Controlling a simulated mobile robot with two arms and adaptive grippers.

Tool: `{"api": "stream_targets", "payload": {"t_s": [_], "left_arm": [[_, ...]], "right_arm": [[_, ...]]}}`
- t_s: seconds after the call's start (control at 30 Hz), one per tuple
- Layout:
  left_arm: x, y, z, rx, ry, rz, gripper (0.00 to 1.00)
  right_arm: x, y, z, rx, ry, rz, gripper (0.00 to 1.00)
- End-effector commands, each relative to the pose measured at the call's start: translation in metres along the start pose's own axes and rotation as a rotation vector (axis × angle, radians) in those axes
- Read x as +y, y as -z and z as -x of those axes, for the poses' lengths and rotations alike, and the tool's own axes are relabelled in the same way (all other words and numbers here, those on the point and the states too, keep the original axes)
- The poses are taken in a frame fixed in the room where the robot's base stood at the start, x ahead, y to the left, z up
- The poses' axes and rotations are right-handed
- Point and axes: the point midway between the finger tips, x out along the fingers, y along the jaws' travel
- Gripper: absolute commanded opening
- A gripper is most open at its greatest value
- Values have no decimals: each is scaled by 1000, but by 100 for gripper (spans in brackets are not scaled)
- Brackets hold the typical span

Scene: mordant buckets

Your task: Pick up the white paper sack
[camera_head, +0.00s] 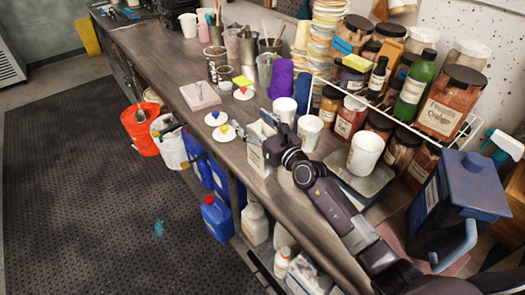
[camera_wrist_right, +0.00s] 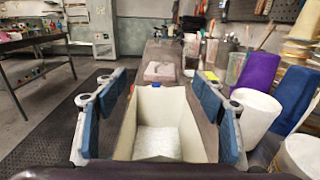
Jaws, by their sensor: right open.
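The white paper sack (camera_head: 257,162) stands upright near the front edge of the bench. In the right wrist view its open top faces me, and pale granular contents show inside the sack (camera_wrist_right: 155,100). My right gripper (camera_head: 268,137) is at the sack, its arm coming in from the lower right. In the wrist view the blue-padded fingers of the right gripper (camera_wrist_right: 160,110) are spread wide, one on each side of the sack. Gaps show beside the sack's walls, so it is not clamped. My left gripper is not in view.
White tubs (camera_head: 309,132) and a purple roll (camera_head: 283,78) stand close to the right of the sack. Small saucers (camera_head: 224,133) lie to its left. A wire rack of jars (camera_head: 445,105) stands at the back right. Blue jugs (camera_head: 215,217) sit below the bench.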

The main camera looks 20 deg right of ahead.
Motion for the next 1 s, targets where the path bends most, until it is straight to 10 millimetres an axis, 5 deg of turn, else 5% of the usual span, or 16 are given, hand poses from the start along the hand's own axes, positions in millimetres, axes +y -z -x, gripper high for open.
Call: {"api": "stream_targets", "payload": {"t_s": [0.07, 0.63, 1.0], "left_arm": [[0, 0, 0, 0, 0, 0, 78], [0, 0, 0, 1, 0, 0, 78], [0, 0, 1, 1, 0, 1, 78]], "right_arm": [[0, 0, 0, 0, 0, 0, 64], [0, 0, 0, 0, 0, -1, 1], [0, -3, 0, -4, 0, -1, 0]]}}
